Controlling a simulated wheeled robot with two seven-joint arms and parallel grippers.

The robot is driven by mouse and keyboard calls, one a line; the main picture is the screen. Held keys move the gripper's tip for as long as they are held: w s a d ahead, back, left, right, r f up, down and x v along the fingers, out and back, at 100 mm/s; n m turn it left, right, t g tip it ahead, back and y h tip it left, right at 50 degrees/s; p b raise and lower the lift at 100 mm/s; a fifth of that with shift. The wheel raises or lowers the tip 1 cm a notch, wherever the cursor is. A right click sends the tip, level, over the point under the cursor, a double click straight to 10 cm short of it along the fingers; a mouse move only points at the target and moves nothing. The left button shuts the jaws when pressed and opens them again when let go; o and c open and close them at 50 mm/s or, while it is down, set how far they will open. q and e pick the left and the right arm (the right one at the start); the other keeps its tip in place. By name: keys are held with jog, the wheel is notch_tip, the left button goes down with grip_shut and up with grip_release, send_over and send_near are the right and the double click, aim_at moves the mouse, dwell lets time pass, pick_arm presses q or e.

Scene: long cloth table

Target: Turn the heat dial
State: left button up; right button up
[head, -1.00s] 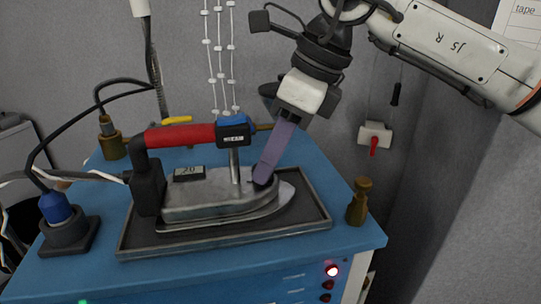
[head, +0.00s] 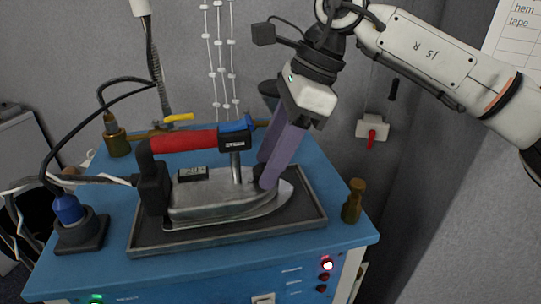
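The iron (head: 225,196) has a red handle (head: 183,140) and a grey metal body. It lies in a dark tray (head: 190,242) on the blue workstation. A dark round knob, apparently the heat dial (head: 259,171), is on top of the iron near its nose. My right gripper (head: 266,173) reaches down from the upper right with its two purple fingers at the knob, one on the near side and one on the far side. The fingers partly hide the knob, so their grip on it is unclear. A small display (head: 193,174) sits beside the handle. My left gripper is out of view.
A blue plug in a dark socket base (head: 80,235) stands at left with cables. Brass-coloured fittings stand at back left (head: 116,140) and right (head: 353,203). A red-levered wall switch (head: 371,130) is at right.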

jog(key=v, duration=1)
jog(key=shift+r, duration=0.15)
